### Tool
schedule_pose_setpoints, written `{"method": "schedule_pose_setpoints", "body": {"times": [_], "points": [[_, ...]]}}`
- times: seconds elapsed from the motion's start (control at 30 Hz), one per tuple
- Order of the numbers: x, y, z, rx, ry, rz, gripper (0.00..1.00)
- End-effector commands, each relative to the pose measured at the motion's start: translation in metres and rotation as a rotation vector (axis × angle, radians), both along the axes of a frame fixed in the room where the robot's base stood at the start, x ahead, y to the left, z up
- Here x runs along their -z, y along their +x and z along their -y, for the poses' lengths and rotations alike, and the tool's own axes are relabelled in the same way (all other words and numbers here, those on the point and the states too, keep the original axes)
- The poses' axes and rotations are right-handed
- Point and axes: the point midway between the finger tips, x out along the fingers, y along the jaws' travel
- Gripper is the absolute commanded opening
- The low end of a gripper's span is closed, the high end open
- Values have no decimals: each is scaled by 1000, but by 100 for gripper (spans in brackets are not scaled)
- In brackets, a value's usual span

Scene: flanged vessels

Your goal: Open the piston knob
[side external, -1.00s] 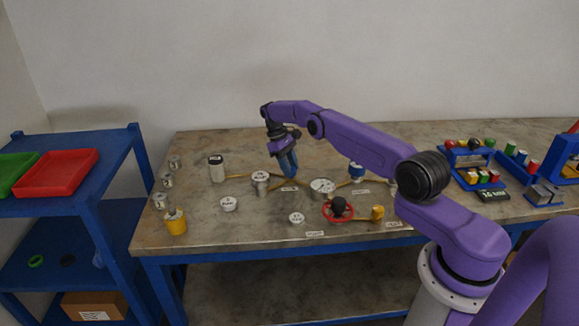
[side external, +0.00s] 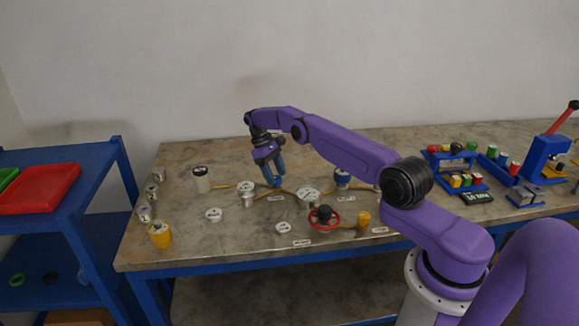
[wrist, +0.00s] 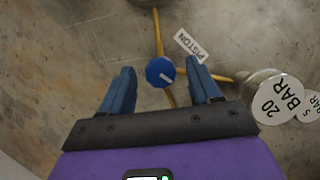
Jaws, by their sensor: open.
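My gripper (wrist: 163,78) is open, with one blue finger on each side of the knob. There is a visible gap between each finger and the knob, and I cannot tell the height gap. In the side view my gripper (side external: 276,182) points down over the pipes at mid-table; its fingers hide the knob there.
A 20 BAR vessel (wrist: 275,98) stands to the right of my gripper. The side view shows a gauge-topped vessel (side external: 308,196), a red handwheel (side external: 324,222), a blue-banded vessel (side external: 342,179) and a yellow cylinder (side external: 160,235). Block racks (side external: 455,166) stand farther right.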

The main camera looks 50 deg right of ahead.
Motion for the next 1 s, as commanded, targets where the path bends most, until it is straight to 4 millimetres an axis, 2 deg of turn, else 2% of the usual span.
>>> {"method": "schedule_pose_setpoints", "body": {"times": [0.13, 0.57, 1.0], "points": [[-24, 0, 0, 1, -1, 2, 62], [-41, -16, -6, 1, 0, -1, 62], [-76, -43, -15, 0, 0, 1, 62]]}}
